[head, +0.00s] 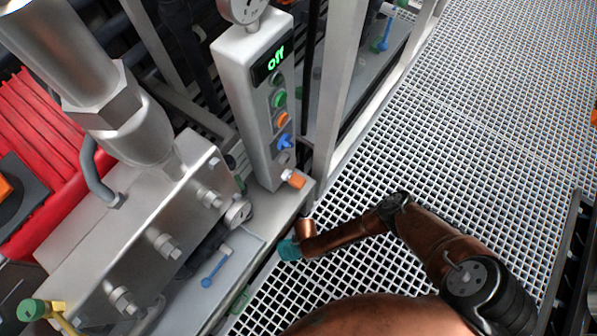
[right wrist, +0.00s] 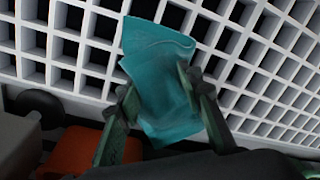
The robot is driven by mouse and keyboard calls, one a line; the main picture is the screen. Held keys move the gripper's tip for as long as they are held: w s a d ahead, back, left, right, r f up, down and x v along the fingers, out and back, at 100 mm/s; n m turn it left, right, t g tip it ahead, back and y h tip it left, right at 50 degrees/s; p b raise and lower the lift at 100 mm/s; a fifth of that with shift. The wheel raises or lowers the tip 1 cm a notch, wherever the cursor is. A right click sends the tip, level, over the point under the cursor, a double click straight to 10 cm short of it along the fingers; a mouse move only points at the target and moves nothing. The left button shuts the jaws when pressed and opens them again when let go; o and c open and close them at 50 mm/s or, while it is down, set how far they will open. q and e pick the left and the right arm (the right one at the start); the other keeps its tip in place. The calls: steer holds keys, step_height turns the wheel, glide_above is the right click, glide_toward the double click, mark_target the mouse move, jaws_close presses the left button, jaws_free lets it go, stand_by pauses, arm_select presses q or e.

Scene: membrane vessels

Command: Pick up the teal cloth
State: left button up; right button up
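The teal cloth (right wrist: 160,85) is crumpled and folded in the right wrist view. It fills the gap between the two fingers of my right gripper (right wrist: 157,88) and stands out beyond their tips. Both fingers press against its sides, so the gripper looks shut on it. In the head view the cloth (head: 289,249) shows as a small teal patch at the end of my right arm, beside the bench edge. The right fingers are hidden in that view. My left gripper is not in view.
A grey control panel (head: 257,110) reading "off" stands just beyond the cloth, with an orange-ended fitting (head: 293,180) low on it. A metal vessel block (head: 150,225) and a blue-handled valve (head: 213,271) are at left. White grating (head: 480,120) covers the open floor at right.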

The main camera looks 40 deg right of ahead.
jaws_close()
stand_by(1.0)
